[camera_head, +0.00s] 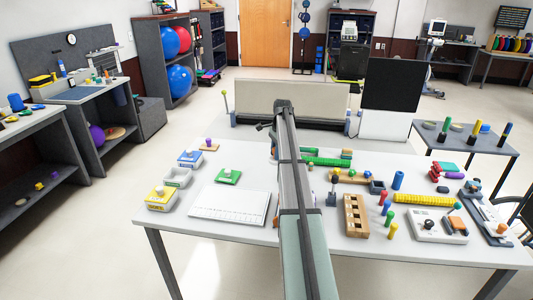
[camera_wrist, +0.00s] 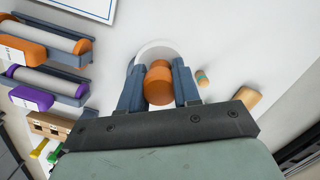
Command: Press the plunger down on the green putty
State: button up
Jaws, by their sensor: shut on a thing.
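My gripper (camera_wrist: 158,90) is shut on an orange rounded piece (camera_wrist: 158,82) in the wrist view, one finger on each side. A white round part (camera_wrist: 155,47) shows just beyond it. The orange piece looks like a plunger's handle, but I cannot tell for sure. No green putty shows beneath it in the wrist view. In the head view my arm runs away from the camera over the table, and its fingertips are hidden. A flat green piece (camera_head: 222,178) with a pale knob on top lies on the table left of my arm; I cannot tell whether it is the putty.
The white table (camera_head: 330,245) holds a white grid board (camera_head: 229,205), small trays at left and a wooden block with holes (camera_head: 355,216) at right.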

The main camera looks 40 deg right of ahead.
jog(key=shift+n, duration=0.3)
jog(key=shift+s+d+f, duration=1.1)
jog(key=shift+s+d, duration=0.05)
jog(key=shift+s, duration=0.15)
jog(key=shift+s+d+f, duration=1.05)
jog(key=shift+s+d, duration=0.1)
jog(key=shift+s, duration=0.15)
jog(key=shift+f, duration=1.75)
dwell(1.7)
jog(key=shift+f, duration=0.2)
jog(key=shift+c, duration=0.4)
dwell(1.0)
